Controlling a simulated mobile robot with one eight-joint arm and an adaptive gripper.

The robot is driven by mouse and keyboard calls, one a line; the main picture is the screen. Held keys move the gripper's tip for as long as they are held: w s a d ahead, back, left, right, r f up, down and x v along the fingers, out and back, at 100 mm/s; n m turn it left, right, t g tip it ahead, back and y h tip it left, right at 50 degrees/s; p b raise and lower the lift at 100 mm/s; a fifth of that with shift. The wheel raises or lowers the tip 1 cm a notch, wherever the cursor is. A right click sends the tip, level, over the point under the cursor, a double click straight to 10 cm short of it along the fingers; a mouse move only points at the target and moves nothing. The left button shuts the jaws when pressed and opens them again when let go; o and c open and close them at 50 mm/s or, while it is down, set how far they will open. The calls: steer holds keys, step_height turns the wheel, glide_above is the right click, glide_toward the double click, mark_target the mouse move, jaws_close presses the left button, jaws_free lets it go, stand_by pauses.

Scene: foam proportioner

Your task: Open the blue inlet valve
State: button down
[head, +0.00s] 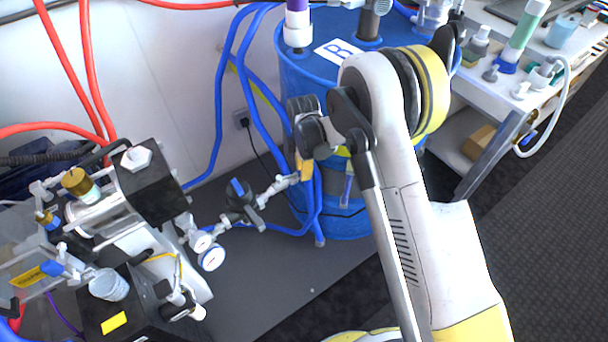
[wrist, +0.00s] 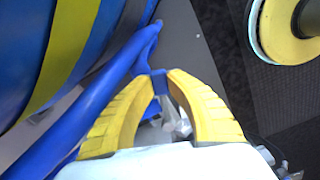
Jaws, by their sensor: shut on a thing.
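In the wrist view, the two yellow fingers of my gripper (wrist: 161,79) close from both sides on a small blue handle (wrist: 158,84). Silver metal fittings (wrist: 172,118) show between the fingers, below the handle. In the head view, my gripper (head: 306,169) reaches down in front of the blue drum, at the right end of the silver inlet pipe (head: 278,186). The handle it holds is hidden there by my wrist and fingers. Further left on that pipe line sits a black valve body with a blue lever (head: 238,187).
Blue hoses (wrist: 105,95) run close beside my fingers. The blue drum (head: 300,90) stands right behind. The proportioner machine (head: 150,185) with gauges is at the left. A white cart (head: 490,95) with bottles is at the right. Grey floor (head: 290,275) lies open below the pipe.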

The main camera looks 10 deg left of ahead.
steer(key=shift+w+a+n, duration=0.1)
steer(key=shift+w+n, duration=0.15)
steer(key=shift+n, duration=0.15)
steer(key=c, duration=1.3)
jaws_free()
steer(key=shift+a+f, duration=0.1)
step_height(320, 180, up, 12)
